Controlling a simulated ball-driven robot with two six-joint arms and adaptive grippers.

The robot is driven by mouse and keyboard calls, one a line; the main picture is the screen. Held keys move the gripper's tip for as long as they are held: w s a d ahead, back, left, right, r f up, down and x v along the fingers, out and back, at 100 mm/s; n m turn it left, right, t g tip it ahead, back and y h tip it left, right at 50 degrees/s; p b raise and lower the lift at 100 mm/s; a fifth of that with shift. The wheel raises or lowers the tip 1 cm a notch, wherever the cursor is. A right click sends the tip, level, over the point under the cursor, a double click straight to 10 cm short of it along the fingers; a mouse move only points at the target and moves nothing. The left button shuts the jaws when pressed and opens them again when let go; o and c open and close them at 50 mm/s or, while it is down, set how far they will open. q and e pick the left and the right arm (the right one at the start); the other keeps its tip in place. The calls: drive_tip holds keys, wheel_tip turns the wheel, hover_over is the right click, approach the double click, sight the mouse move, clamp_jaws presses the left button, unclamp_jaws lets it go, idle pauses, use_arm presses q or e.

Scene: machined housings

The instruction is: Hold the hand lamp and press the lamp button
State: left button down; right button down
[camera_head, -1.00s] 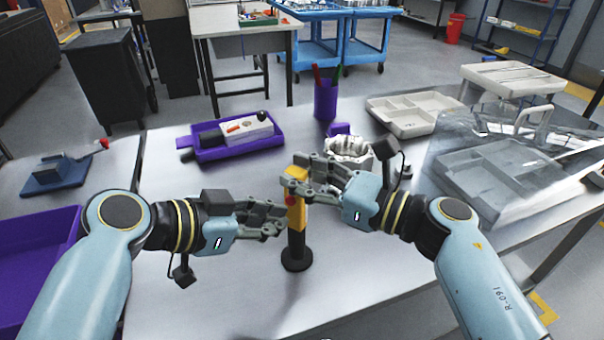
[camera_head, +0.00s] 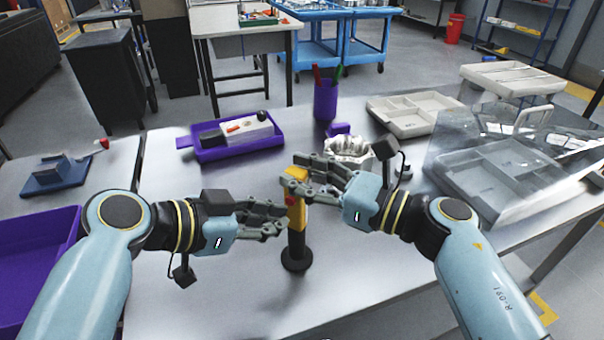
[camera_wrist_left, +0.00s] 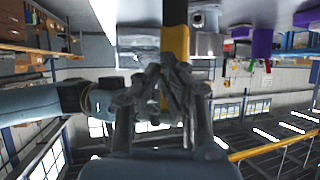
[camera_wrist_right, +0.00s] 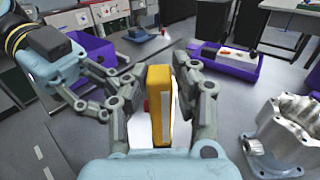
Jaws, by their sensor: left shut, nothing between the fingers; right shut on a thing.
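The hand lamp (camera_head: 297,215) is yellow above with a dark handle and a round dark base, and stands roughly upright near the table's middle. It also shows in the right wrist view (camera_wrist_right: 155,105) and the left wrist view (camera_wrist_left: 175,45). My right gripper (camera_head: 298,182) is shut around its yellow upper part. My left gripper (camera_head: 284,222) is shut and empty, its fingertips close beside the lamp's left side. A small red button (camera_head: 291,200) shows on the yellow part, just above the left fingertips. Whether the fingertips touch the lamp I cannot tell.
A purple tray (camera_head: 213,157) with parts lies behind the left gripper. A metal housing (camera_head: 348,150) stands behind the right gripper. A purple pen cup (camera_head: 326,102) and grey divided trays (camera_head: 405,128) stand farther back. The front of the table is clear.

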idle(0.3)
use_arm(q)
drive_tip(key=shift+w+d, duration=0.25)
drive_tip(key=shift+w, duration=0.15)
idle(0.4)
drive_tip(key=shift+s+a, duration=0.3)
drive_tip(key=shift+s, duration=0.1)
drive_tip(key=shift+s, duration=0.1)
drive_tip(key=shift+s+a, duration=0.55)
drive_tip(key=shift+s, duration=0.25)
drive_tip(key=shift+s+a, duration=0.5)
drive_tip(key=shift+s, duration=0.35)
drive_tip(key=shift+s+a, duration=0.55)
drive_tip(key=shift+s, duration=0.25)
